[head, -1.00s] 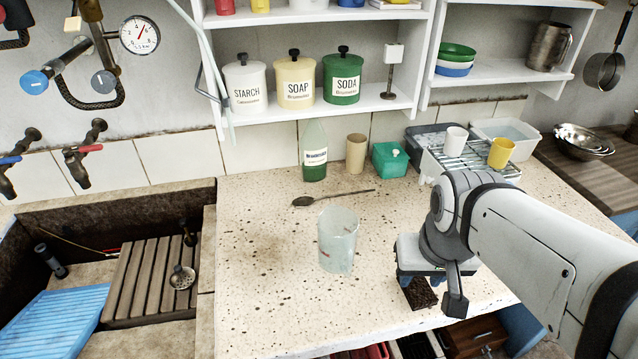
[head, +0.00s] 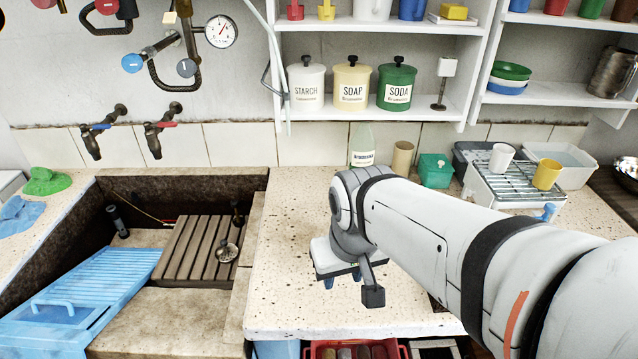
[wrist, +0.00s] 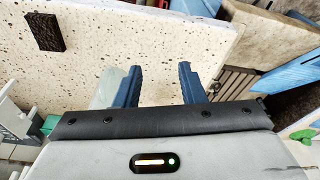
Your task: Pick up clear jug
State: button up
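The clear jug shows in the wrist view as a pale, translucent greenish shape (wrist: 108,88) just left of the left finger, partly covered by my gripper's body. In the head view my arm hides it. My gripper (wrist: 160,70) is open, its two blue fingers apart with only speckled counter seen between them. In the head view my gripper (head: 343,281) hangs over the middle of the counter (head: 290,240), fingers down. The frames do not clearly show whether a finger touches the jug.
The stone trough (head: 140,335) with a slatted wooden board (head: 197,250) and blue washboard (head: 100,285) lies left. A green-based bottle (head: 362,147), tan cup (head: 402,158) and green box (head: 435,170) stand along the back. A dark block (wrist: 45,31) lies on the counter.

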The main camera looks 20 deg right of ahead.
jog(key=shift+o, duration=1)
jog(key=shift+w+d, duration=0.15)
jog(key=o, duration=0.6)
jog(key=w+d+f+m+p, duration=0.1)
jog(key=w+d, duration=0.5)
jog(key=w, duration=0.3)
jog(key=shift+w+d+f+t+p, duration=0.25)
jog(key=shift+w+f+t+p, duration=0.05)
jog(key=shift+w+t+p, duration=0.1)
jog(key=o, duration=0.6)
jog(key=w+d+f+m+t, duration=0.1)
jog(key=w+d+f, duration=0.2)
jog(key=w+d, duration=0.3)
jog(key=shift+d+h+p, duration=0.4)
jog(key=shift+d, duration=0.1)
jog(key=x, duration=0.8)
jog(key=shift+d, duration=0.25)
